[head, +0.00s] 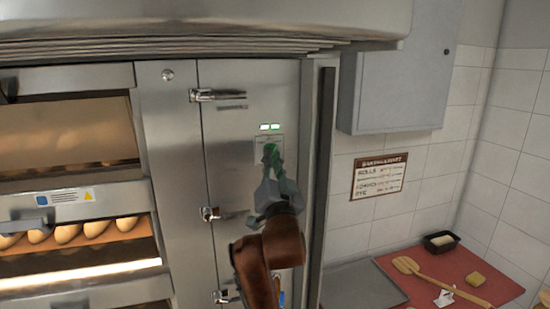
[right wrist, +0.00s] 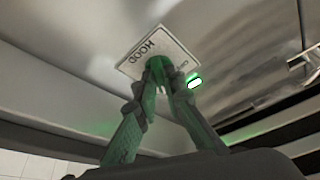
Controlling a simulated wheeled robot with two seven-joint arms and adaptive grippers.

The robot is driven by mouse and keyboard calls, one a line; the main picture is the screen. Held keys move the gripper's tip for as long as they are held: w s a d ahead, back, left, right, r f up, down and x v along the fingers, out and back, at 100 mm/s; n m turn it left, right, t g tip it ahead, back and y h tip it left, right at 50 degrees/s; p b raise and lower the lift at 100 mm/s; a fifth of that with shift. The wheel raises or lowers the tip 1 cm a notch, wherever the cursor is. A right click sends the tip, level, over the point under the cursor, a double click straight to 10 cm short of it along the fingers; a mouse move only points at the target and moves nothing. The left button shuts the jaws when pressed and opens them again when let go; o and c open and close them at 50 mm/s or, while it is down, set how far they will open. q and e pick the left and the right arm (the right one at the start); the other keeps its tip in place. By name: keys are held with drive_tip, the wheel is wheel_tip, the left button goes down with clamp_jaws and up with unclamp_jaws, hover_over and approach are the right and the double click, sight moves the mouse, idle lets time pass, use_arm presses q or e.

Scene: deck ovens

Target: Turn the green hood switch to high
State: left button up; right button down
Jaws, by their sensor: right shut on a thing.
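The green hood switch (head: 271,152) sits on a small label plate (head: 262,142) on the steel panel of the oven column in the head view. In the right wrist view the green switch (right wrist: 158,66) is on the plate marked HOOD (right wrist: 140,50). My right gripper (head: 270,165) is at the switch, and in the right wrist view its two fingers (right wrist: 160,85) close around the knob from both sides. The fingers hide much of the knob, so its exact setting cannot be read. My left gripper is not in view.
The steel hood (head: 200,25) overhangs above. A deck with bread rolls (head: 95,229) is at left; a red counter (head: 430,270) with a tray (head: 362,284) is at right.

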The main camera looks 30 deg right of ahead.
drive_tip(key=shift+s+a+r+m+g+h+p, duration=0.15)
drive_tip(key=shift+m+g+h, duration=0.1)
drive_tip(key=shift+m, duration=0.4)
drive_tip(key=shift+w+d+r+m+g+h+p, duration=0.1)
drive_tip(key=shift+m+g+h+p, duration=0.1)
drive_tip(key=shift+m, duration=0.5)
drive_tip(key=shift+s+a+r+m+g+h+p, duration=0.1)
drive_tip(key=shift+m+g+h, duration=0.15)
drive_tip(key=shift+m, duration=0.7)
drive_tip(key=c, duration=2)
unclamp_jaws()
drive_tip(key=shift+f, duration=0.1)
drive_tip(key=shift+c, duration=0.2)
drive_tip(key=shift+f, duration=0.1)
drive_tip(key=v, duration=1.1)
drive_tip(key=shift+s+a, duration=0.2)
drive_tip(key=shift+s, duration=0.05)
